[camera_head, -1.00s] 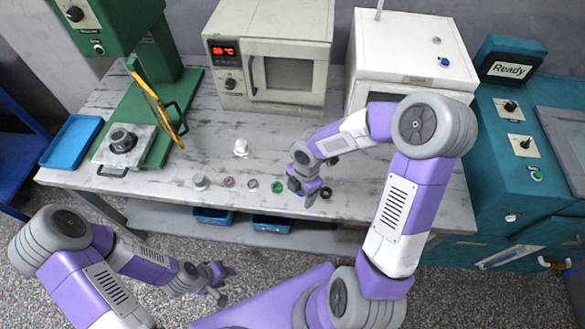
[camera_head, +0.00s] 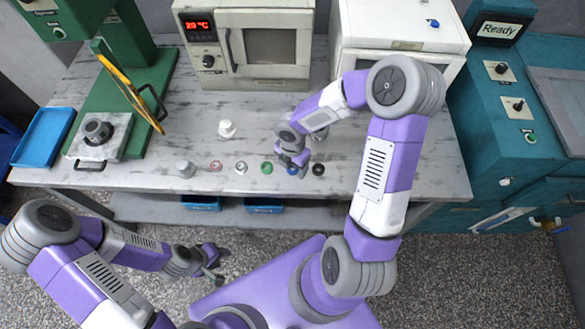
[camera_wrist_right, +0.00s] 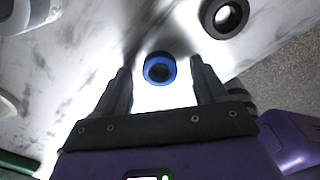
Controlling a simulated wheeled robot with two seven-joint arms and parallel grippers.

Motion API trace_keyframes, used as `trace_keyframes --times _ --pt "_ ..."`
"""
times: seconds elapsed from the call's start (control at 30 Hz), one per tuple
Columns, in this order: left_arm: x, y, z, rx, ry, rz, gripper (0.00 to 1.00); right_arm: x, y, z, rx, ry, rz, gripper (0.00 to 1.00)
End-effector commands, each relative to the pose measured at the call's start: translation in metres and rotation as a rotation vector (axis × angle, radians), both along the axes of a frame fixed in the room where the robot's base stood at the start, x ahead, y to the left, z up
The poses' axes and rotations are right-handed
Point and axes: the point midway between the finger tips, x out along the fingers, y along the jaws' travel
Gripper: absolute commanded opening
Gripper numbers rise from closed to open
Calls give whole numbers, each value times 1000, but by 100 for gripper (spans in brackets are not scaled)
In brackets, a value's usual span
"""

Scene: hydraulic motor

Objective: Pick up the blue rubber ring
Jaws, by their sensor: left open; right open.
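The blue rubber ring (camera_wrist_right: 159,68) lies on the table near its front edge. In the right wrist view it shows between and just beyond the open fingers of my right gripper (camera_wrist_right: 159,85), with nothing held. In the head view the ring (camera_head: 292,170) is a small blue spot partly hidden by my right gripper (camera_head: 295,163), which is above it. I cannot tell the exact height of the gripper over it. My left gripper (camera_head: 217,264) is open and empty, low in front of the table.
A black ring (camera_head: 318,169) lies close to the right of the blue one, a green ring (camera_head: 266,168) to its left. Farther left are a grey ring (camera_head: 241,167), a reddish ring (camera_head: 215,166) and a grey cylinder (camera_head: 185,169). A white part (camera_head: 227,129) stands behind them.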

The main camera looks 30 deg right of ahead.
Motion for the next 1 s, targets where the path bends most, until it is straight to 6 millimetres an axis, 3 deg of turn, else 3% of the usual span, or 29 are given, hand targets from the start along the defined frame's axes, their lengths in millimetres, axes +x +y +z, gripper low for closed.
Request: trace_keyframes --times 0.07,0.4,0.67,0.77,1.0 --pt "0 0 0 0 0 0 43 0 0 0 0 0 0 64" --pt "0 0 0 0 0 0 43 0 0 0 0 0 0 12" --pt "0 0 2 0 0 0 43 0 0 4 0 -1 -1 12" --pt "0 0 8 0 0 0 43 1 -1 17 -2 -3 -2 12" --pt "0 0 30 0 0 0 43 1 0 67 -1 -4 -3 12"
